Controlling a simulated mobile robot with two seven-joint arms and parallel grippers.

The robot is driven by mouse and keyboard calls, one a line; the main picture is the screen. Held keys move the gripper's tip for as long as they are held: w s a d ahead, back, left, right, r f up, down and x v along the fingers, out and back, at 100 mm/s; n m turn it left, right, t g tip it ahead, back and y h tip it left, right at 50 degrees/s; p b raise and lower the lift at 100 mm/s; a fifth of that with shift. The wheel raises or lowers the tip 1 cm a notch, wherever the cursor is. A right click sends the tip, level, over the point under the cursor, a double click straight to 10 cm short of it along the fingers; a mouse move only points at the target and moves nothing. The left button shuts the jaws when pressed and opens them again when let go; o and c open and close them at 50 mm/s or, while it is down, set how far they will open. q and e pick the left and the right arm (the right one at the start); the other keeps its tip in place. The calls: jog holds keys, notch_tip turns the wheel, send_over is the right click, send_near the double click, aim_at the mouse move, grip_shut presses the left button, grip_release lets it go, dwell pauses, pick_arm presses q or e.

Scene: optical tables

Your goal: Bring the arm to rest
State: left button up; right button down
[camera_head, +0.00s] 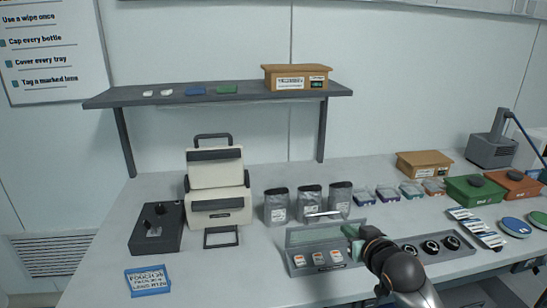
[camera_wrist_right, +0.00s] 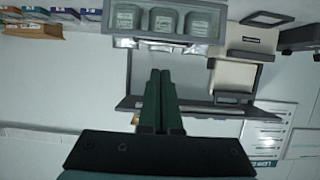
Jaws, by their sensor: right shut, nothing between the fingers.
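My right arm reaches in from the lower right in the head view. My right gripper (camera_head: 350,231) is just at the right end of the grey case with the raised clear lid (camera_head: 314,234). Whether it touches the lid I cannot tell. In the right wrist view the two dark green fingers of my right gripper (camera_wrist_right: 160,76) are together, with nothing between them. My left gripper is in neither view.
The grey case and a tray of black rings (camera_head: 432,247) lie close around my right gripper. Silver pouches (camera_head: 309,202) stand behind. A shelf (camera_head: 230,97) hangs above.

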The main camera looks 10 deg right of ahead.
jog(key=s+a+f+n+g+y, duration=0.1)
jog(key=s+a+f, duration=0.2)
jog(key=s+f, duration=0.55)
jog(key=s+a+f+g+y, duration=0.15)
jog(key=s+f, duration=0.45)
jog(key=f, duration=0.6)
jog(key=s+a+f+g, duration=0.1)
jog(key=s+f, duration=0.3)
jog(key=s, duration=0.4)
jog(key=s+a+f+g, duration=0.1)
jog(key=s+a+f, duration=0.2)
jog(key=s, duration=0.5)
jog(key=shift+a+f+n, duration=0.15)
jog(key=shift+f+n, duration=0.15)
jog(key=shift+f, duration=0.5)
